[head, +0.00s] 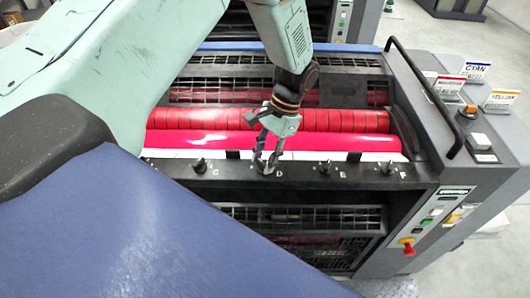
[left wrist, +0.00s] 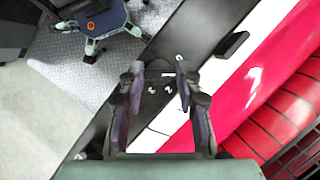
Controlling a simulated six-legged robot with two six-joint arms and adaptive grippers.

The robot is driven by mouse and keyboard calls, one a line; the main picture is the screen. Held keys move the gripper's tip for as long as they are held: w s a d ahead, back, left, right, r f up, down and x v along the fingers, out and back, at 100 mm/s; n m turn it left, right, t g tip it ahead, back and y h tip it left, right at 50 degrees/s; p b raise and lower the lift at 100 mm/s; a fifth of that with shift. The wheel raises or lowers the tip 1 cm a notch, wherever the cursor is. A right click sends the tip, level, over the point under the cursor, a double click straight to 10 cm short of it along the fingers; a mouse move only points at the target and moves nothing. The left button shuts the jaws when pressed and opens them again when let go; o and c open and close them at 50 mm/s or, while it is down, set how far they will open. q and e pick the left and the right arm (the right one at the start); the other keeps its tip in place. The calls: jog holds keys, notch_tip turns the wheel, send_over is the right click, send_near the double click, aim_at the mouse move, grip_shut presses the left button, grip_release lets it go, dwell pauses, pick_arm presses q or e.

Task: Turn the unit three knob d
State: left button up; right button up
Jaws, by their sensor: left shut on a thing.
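Knob d stands on the black rail (head: 305,176) of the press unit with the pink-red roller, above the printed letter D (head: 279,174). My left gripper (head: 266,164) reaches down to it from above in the head view, with its fingers on either side of the knob. It is shut on knob d, and the fingers hide most of the knob, so its turn angle cannot be told. In the left wrist view the two fingers of the left gripper (left wrist: 156,82) stand over the black rail (left wrist: 195,35). My right gripper is not in view.
Knob C (head: 199,165) is to the left on the rail; knob E (head: 325,168) and knob F (head: 387,168) are to the right. The pink-red roller (head: 330,142) lies just behind. A black handrail (head: 425,95) and a red switch (head: 408,246) are at the right.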

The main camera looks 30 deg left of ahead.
pick_arm(q)
jog(key=n+h+p, duration=0.1)
jog(key=n, duration=0.3)
jog(key=shift+a+h, duration=0.15)
jog(key=shift+h, duration=0.25)
jog(key=shift+w+n+h+p, duration=0.1)
jog(key=shift+n+h+p, duration=0.4)
jog(key=shift+n, duration=1.1)
jog(key=o, duration=1.2)
jog(key=shift+c, duration=0.2)
jog(key=v, duration=1.2)
